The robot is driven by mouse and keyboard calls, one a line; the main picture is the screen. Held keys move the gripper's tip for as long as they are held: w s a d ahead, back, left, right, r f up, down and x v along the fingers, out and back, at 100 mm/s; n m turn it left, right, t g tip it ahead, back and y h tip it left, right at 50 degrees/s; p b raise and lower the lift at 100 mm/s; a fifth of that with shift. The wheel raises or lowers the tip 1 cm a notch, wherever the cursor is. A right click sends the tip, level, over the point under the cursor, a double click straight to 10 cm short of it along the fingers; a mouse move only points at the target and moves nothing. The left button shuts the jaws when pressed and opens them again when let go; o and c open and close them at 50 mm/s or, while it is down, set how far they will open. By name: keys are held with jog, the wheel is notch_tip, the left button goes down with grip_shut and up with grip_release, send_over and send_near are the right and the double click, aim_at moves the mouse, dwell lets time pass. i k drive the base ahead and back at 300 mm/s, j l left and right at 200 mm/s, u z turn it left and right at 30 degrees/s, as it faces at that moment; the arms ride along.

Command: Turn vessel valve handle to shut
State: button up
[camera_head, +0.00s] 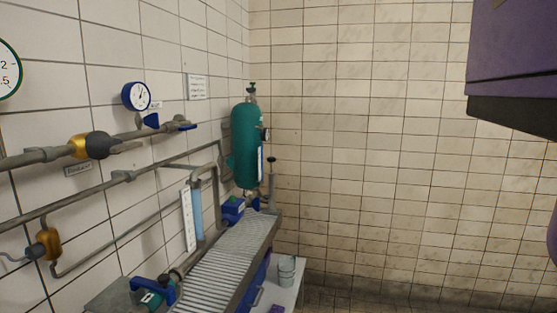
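A green upright vessel (246,150) hangs at the far end of the left wall, near the corner. A small dark valve handle (252,87) sits on top of its neck. Another small dark handle (272,160) tops a thin upright pipe just right of the vessel. A blue lever (183,126) lies along the upper pipe, left of the vessel. The frame does not show which handle is labelled as the vessel valve, nor whether any is open or shut. My gripper is not in view.
A ribbed grey bench top (222,262) runs along the left wall below pipes and a blue-rimmed gauge (136,96). A blue-handled valve (153,291) stands at its near end. A bucket (287,270) sits on a low white surface. A large purple shape fills the upper right.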

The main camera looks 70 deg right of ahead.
aim_at(230, 162)
jog(key=z, duration=1.25)
